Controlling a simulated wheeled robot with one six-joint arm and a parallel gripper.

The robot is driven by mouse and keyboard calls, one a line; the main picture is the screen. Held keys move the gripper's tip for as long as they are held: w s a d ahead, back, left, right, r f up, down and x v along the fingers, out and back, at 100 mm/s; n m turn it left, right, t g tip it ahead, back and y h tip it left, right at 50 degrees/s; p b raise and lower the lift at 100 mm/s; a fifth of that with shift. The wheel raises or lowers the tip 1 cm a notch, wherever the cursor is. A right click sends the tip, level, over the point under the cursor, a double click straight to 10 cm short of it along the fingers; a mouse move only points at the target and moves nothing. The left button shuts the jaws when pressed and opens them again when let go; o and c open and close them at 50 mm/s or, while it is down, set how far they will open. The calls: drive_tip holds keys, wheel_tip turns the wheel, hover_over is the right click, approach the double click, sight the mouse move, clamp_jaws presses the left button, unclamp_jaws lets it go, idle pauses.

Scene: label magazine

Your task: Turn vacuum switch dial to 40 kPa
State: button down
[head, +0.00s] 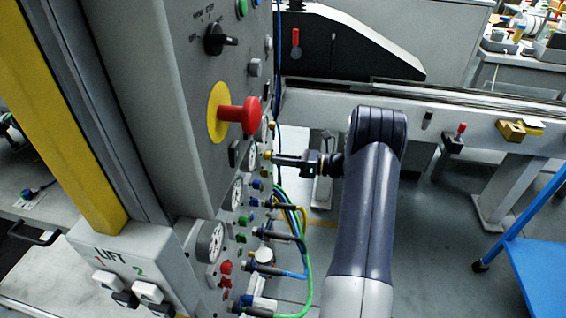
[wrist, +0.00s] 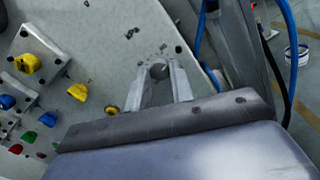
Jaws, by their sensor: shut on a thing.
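A small grey round dial knob (wrist: 159,70) sits on the light grey panel in the wrist view, with small dark marks on the panel around it. My gripper (wrist: 159,76) is shut on this knob, one finger on each side. The marks are too small to read, so the dial's setting cannot be told. In the head view my gripper (head: 276,157) reaches left to the edge of the panel (head: 190,130). The knob itself cannot be made out there.
Yellow knobs (wrist: 78,92), blue and green fittings and round gauges (head: 210,241) crowd the panel. A red mushroom button (head: 241,115) juts out above my gripper. Blue and green hoses (head: 303,262) hang below it. A blue cart (head: 540,270) stands at the right.

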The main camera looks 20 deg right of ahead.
drive_tip(key=n+b, duration=2.1)
drive_tip(key=n, duration=0.2)
drive_tip(key=shift+f+n+b, duration=0.15)
drive_tip(key=shift+n+b, duration=0.2)
drive_tip(key=shift+n, duration=0.05)
drive_tip(key=c, duration=1.2)
unclamp_jaws()
drive_tip(key=shift+c, duration=0.2)
drive_tip(key=p+v, duration=0.2)
drive_tip(key=v, duration=0.9)
drive_tip(key=shift+p, duration=0.4)
drive_tip(key=shift+w+a, duration=0.1)
drive_tip(key=shift+a, duration=0.05)
